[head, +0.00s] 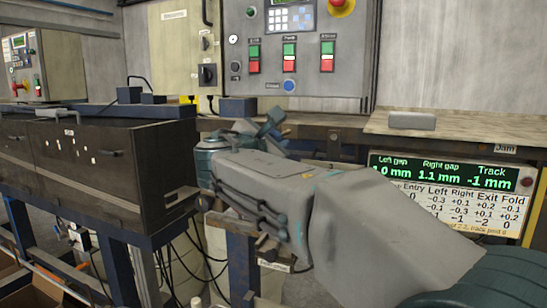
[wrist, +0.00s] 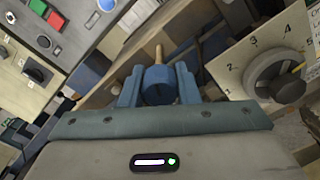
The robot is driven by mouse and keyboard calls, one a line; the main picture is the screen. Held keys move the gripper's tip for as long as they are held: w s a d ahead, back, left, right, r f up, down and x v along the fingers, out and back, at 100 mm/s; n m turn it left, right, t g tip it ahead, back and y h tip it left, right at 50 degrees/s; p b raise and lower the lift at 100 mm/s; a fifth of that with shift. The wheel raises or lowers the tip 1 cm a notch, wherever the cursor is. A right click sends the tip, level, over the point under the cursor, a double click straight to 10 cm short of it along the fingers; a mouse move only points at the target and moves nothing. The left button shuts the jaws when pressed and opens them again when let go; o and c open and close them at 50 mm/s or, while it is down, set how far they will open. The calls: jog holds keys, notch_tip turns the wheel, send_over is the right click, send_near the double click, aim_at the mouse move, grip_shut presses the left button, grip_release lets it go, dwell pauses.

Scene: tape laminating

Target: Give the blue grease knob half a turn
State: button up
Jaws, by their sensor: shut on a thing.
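The blue grease knob (wrist: 159,84) shows at the top centre of the wrist view, between the two fingers of my gripper (wrist: 159,88). The fingers are shut on it, one on each side. A tan pin (wrist: 158,54) sticks out beyond the knob. In the head view my gripper (head: 262,132) is at the middle, in front of the bench below the control panel. My own wrist hides much of the knob there, and its turn angle cannot be told.
A numbered dial (wrist: 277,76) is close on the right of the wrist view. The control panel (head: 300,75) with red and green buttons stands behind. A gap display (head: 450,172) is at the right, and a dark cabinet (head: 100,165) at the left.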

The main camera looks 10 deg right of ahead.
jog(key=m+b, duration=0.2)
jog(key=b, duration=0.1)
jog(key=m+b, duration=0.1)
jog(key=shift+f+m, duration=0.25)
jog(key=shift+m, duration=0.15)
jog(key=m+b, duration=0.3)
jog(key=b, duration=0.1)
jog(key=shift+m, duration=0.3)
jog(key=m+b, duration=0.4)
jog(key=shift+r, duration=0.15)
jog(key=m+b, duration=0.2)
jog(key=m, duration=0.2)
jog(key=shift+b, duration=0.3)
jog(key=m+b, duration=0.2)
jog(key=m, duration=0.1)
jog(key=shift+m, duration=0.4)
jog(key=m+b, duration=0.1)
jog(key=m, duration=0.2)
jog(key=shift+r+m+b, duration=0.1)
jog(key=shift+m+b, duration=0.2)
jog(key=m+b, duration=0.1)
jog(key=m, duration=0.2)
jog(key=shift+m+b, duration=0.65)
jog(key=shift+m, duration=1.45)
